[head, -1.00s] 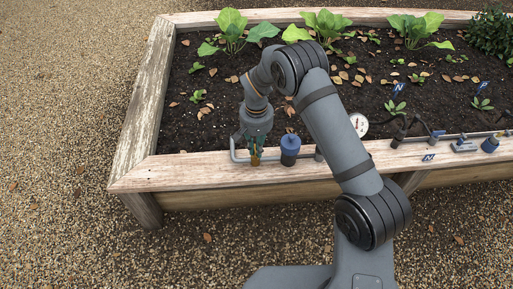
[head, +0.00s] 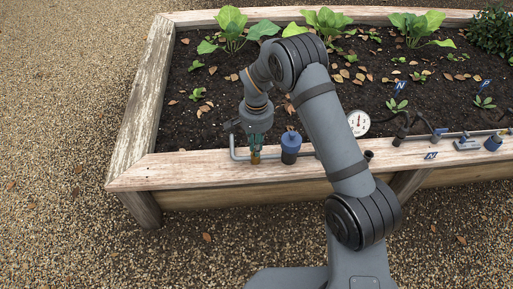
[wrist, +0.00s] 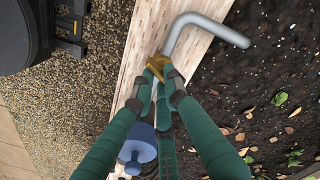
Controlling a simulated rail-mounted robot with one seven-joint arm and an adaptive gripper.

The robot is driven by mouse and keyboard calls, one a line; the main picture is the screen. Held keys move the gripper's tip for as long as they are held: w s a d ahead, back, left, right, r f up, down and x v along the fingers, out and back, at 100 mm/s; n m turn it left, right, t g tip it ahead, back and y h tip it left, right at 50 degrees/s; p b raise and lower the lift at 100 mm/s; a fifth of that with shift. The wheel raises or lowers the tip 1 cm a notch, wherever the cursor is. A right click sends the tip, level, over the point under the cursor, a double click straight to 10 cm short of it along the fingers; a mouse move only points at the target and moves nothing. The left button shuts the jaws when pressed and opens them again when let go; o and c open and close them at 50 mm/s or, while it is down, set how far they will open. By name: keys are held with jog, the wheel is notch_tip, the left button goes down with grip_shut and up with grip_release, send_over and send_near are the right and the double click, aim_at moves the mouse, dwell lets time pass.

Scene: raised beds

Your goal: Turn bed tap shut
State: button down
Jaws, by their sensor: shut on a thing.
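The brass bed tap (wrist: 154,64) sits on the grey pipe along the wooden rim of the bed. In the head view the tap (head: 255,161) shows as a small brass-coloured spot under my gripper (head: 256,152). In the wrist view the green fingers of my gripper (wrist: 160,72) are closed around the top of the tap. The fingertips hide much of it, so I cannot tell the handle's exact angle.
A blue cylindrical fitting (head: 291,147) stands close to the right of the tap. A round white gauge (head: 359,123) and a blue-handled valve (head: 467,144) are further right. The grey pipe (wrist: 178,33) bends toward the soil. Leafy plants (head: 232,30) grow at the back.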

jog(key=m+b, duration=0.3)
jog(key=m, duration=0.3)
jog(key=shift+f, duration=0.1)
jog(key=m+b, duration=0.2)
jog(key=m, duration=0.4)
jog(key=shift+m+b, duration=0.3)
dwell(0.3)
jog(key=c, duration=1.7)
grip_release()
jog(key=shift+a, duration=0.15)
jog(key=shift+c, duration=0.2)
jog(key=shift+s, duration=0.1)
notch_tip(320, 180, up, 12)
